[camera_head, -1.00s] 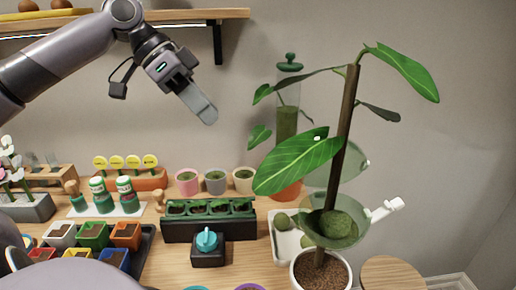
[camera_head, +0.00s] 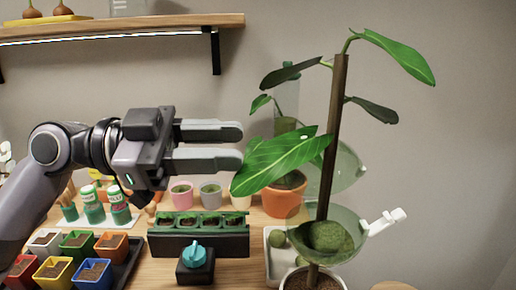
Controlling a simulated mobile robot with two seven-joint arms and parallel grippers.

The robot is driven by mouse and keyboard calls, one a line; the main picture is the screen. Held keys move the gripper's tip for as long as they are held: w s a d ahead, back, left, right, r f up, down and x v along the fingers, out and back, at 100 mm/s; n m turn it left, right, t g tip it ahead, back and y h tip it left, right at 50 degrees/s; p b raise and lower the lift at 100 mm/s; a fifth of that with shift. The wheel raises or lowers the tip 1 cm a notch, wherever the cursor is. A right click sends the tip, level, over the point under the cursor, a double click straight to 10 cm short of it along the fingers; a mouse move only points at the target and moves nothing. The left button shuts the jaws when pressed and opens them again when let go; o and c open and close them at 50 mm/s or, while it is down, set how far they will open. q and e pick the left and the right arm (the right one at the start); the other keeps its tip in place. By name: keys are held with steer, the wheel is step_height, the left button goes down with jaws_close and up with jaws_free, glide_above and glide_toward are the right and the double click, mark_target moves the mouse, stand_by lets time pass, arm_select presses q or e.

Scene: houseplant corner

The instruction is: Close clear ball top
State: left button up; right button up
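The clear ball is around the brown stake (camera_head: 333,140) of the tall plant. Its lower half (camera_head: 345,250) is a transparent bowl holding a green moss ball (camera_head: 330,236). Its clear top (camera_head: 350,168) stands tilted open above the bowl, partly hidden by the stake and a big leaf. A white latch-like handle (camera_head: 387,221) sticks out on the right of the bowl. My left gripper (camera_head: 240,146) is open and empty, its fingers pointing right. Its fingertips are by the big leaf (camera_head: 275,163), left of the ball; contact with the leaf is unclear. My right gripper is not in view.
A terracotta pot (camera_head: 284,200) stands behind the leaf. A dark planter (camera_head: 198,240) and a box with a blue knob (camera_head: 195,262) sit below my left gripper. Colourful seedling pots (camera_head: 75,245) fill the lower left. The space right of the plant is clear.

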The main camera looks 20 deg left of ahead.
mark_target(288, 145)
arm_select(q)
steer(key=p+x, duration=0.2)
steer(key=x, duration=0.4)
steer(key=shift+s+r+p, duration=0.1)
steer(key=shift+r+p, duration=0.1)
steer(key=shift+p, duration=0.2)
steer(key=shift+w+d+f, duration=0.15)
steer(key=shift+w+d, duration=0.1)
steer(key=shift+d, duration=0.35)
steer(key=shift+c, duration=0.3)
jaws_close()
